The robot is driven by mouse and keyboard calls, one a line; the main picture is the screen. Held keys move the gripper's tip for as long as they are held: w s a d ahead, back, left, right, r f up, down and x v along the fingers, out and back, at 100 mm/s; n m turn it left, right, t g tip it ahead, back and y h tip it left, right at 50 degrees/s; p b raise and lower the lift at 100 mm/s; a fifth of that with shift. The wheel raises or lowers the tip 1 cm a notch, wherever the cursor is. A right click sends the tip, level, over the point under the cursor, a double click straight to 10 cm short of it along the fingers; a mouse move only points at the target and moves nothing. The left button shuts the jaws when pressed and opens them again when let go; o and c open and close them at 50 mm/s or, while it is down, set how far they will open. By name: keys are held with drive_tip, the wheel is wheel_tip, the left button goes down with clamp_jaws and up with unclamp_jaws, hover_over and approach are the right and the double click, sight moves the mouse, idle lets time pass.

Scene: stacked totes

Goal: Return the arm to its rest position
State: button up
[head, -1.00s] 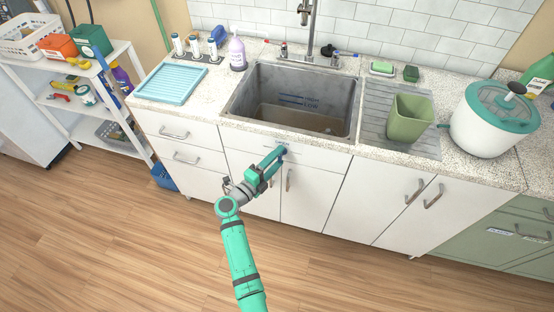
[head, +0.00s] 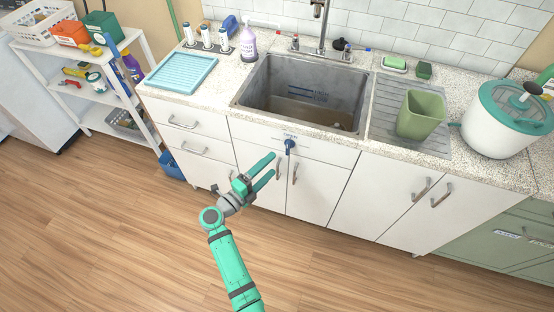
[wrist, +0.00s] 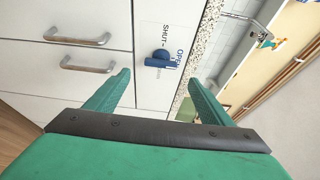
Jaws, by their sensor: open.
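My gripper (head: 268,168) is open and empty, in front of the white cabinet below the sink. Its two green fingers are spread apart and point toward the cabinet front. A blue knob (head: 290,145) sits on the panel under the sink, just beyond the fingertips and apart from them. In the wrist view the blue knob (wrist: 162,58) shows ahead between the fingers, beside a label reading OPEN and SHUT. My green arm reaches up from the bottom of the head view.
The sink (head: 303,95) holds brownish water. A green bin (head: 418,115) stands on the ribbed drainboard, with a white pot (head: 505,120) to its right. A blue tray (head: 180,73) lies on the left counter. A white shelf (head: 95,117) stands at left. The wooden floor in front is clear.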

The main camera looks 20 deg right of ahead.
drive_tip(key=shift+v, duration=0.95)
drive_tip(key=shift+s+d, duration=0.1)
drive_tip(key=s+r+n+t+y, duration=0.2)
drive_tip(key=s+r+n+t, duration=0.2)
drive_tip(key=s+n+t, duration=0.75)
drive_tip(key=s+a+r+n+g+y, duration=0.1)
drive_tip(key=s+a+n+g+y, duration=0.2)
drive_tip(key=s+n, duration=0.6)
drive_tip(key=s+a+r+n+g+y, duration=0.1)
drive_tip(key=s+a+n+g+y, duration=0.2)
drive_tip(key=s, duration=1.5)
drive_tip(key=a+n+y, duration=0.4)
drive_tip(key=n+y, duration=0.2)
drive_tip(key=y, duration=0.1)
drive_tip(key=shift+s, duration=0.25)
drive_tip(key=shift+w+d+r, duration=0.1)
drive_tip(key=shift+r, duration=0.05)
idle(0.9)
